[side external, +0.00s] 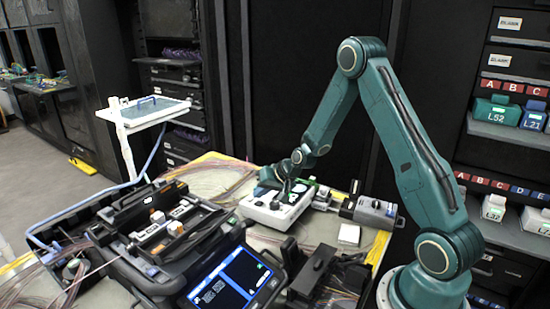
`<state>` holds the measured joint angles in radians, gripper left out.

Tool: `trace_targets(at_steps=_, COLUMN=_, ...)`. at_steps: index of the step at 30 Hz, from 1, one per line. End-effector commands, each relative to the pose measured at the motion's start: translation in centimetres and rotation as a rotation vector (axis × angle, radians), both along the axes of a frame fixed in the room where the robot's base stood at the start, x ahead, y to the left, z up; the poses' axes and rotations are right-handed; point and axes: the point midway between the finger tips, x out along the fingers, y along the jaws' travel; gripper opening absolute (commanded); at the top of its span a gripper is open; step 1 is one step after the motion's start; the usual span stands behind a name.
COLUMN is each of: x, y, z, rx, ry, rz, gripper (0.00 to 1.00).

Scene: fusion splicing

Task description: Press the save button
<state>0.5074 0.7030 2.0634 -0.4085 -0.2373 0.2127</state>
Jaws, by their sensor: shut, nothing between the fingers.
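My gripper (285,194) points down at the top of a white box-shaped device (262,216) on the table. It is shut with nothing held. Dark round parts show on the device's top close to the fingertips. I cannot tell whether the fingertips touch the device. No button marked save is legible in this view. A dark fusion splicer with a lit blue screen (229,284) stands at the front, to the left of and nearer than the gripper.
A grey box-shaped unit (369,212) and a small white block (349,234) lie right of the white device. Black holders (318,268) stand in front. Loose fibre cables (214,178) lie on the table's back left. A raised tray (152,111) stands behind the splicer. Racks line the back.

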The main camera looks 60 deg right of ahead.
Motion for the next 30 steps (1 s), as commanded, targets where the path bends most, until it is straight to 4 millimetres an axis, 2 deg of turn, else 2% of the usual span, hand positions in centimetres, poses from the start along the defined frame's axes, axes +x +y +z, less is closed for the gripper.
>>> trace_targets(at_steps=11, x=-0.06, y=0.02, z=-0.83, rx=0.001, ry=0.000, rz=-0.001, gripper=0.00)
trace_targets(at_steps=30, x=-0.06, y=0.01, z=-1.00, rx=0.000, ry=0.000, rz=0.000, gripper=0.00)
